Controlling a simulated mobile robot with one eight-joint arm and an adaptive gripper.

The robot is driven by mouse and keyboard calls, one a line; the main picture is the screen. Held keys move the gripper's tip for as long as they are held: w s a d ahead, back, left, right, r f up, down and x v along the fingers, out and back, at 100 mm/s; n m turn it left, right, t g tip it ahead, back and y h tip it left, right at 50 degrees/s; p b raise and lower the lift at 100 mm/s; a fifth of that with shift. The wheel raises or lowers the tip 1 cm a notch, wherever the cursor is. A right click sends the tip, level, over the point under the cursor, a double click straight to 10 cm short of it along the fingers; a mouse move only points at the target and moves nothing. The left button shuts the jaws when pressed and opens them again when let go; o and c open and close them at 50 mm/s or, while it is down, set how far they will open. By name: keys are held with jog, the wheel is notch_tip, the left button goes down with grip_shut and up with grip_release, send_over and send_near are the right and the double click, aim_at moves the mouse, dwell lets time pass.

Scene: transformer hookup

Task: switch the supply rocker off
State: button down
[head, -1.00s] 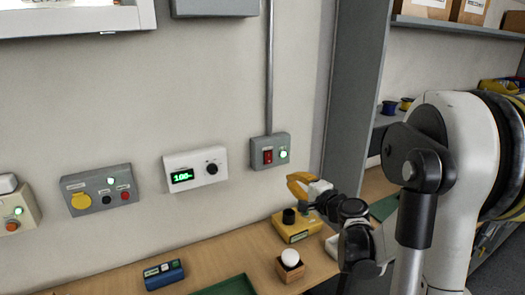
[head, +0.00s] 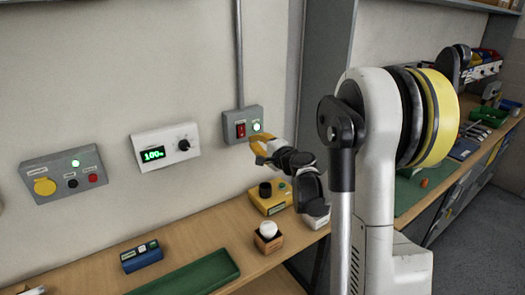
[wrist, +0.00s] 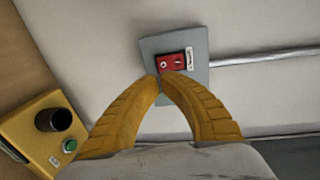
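The supply rocker (head: 240,130) is a red switch on a grey wall box (head: 257,114) with a lit green lamp beside it. In the wrist view the red rocker (wrist: 172,63) sits just beyond my fingertips, on the grey plate (wrist: 196,43). My gripper (head: 260,145) has yellow fingers and is at the lower right of the box in the head view. In the wrist view its fingertips (wrist: 165,78) meet, with nothing between them. They overlap the rocker's lower edge in the picture; I cannot tell whether they touch it. The green lamp is hidden in the wrist view.
A white box (head: 166,146) with a green display and knob is left of the rocker box. Further left is a grey panel (head: 64,173). A yellow box with a black knob (head: 268,198) stands on the bench below my gripper. A conduit (head: 239,55) rises above the rocker box.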

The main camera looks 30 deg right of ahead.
aim_at(244, 137)
jog(key=shift+w+a+f+b, duration=0.1)
jog(key=shift+w+b, duration=0.1)
jog(key=shift+w, duration=0.65)
jog(key=shift+w+d+f+b, duration=0.1)
jog(key=shift+w+b, duration=0.15)
jog(key=shift+w, duration=0.65)
jog(key=shift+w+a+f+b, duration=0.1)
jog(key=shift+w+b, duration=0.1)
jog(key=shift+w, duration=0.65)
jog(key=shift+w+f, duration=0.1)
jog(key=shift+w, duration=0.3)
jog(key=shift+s, duration=0.1)
